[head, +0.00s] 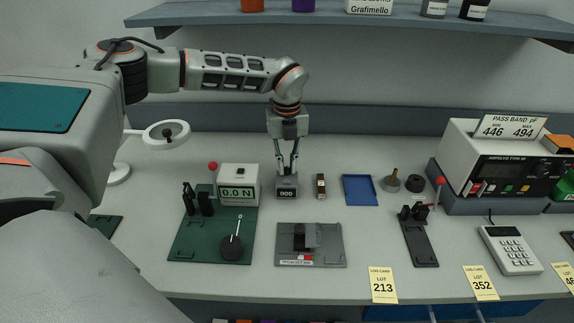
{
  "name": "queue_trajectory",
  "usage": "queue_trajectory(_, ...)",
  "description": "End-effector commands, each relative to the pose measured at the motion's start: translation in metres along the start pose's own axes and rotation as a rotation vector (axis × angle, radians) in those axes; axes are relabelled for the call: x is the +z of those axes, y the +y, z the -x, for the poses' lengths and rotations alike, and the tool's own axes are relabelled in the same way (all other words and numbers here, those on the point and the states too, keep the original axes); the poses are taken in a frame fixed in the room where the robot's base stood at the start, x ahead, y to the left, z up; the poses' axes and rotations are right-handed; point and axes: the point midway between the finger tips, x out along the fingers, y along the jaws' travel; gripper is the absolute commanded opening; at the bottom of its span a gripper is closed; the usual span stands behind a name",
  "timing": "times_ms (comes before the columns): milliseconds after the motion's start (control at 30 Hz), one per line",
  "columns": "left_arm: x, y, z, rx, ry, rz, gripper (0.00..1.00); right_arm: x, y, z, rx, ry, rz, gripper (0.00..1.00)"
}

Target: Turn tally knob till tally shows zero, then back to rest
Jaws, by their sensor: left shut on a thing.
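The tally (287,192) is a small grey box on the bench, in the middle of the head view. Its dark window appears to read 000. My left gripper (288,172) points straight down onto the top of the tally, fingers close together. It is shut on the tally knob, which the fingers mostly hide. My right gripper is not in view.
Left of the tally is a green fixture (190,248) with a display reading 0.0 N (237,192) and a red-ball lever. A grey plate fixture (335,250) lies in front. A small brown-black item (321,187) and a blue tray (360,190) are close on the right.

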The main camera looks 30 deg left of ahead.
Motion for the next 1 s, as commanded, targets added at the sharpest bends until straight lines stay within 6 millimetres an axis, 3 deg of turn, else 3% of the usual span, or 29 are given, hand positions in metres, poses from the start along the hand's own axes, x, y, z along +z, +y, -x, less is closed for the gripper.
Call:
queue_trajectory(500,0.0007,-0.0003,0.0008,-0.002,-0.001,0.32,0.0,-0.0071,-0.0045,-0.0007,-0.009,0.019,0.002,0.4)
queue_trajectory(1000,0.0013,-0.0002,0.001,-0.002,-0.003,0.372,0.0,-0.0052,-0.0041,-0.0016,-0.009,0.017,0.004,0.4)
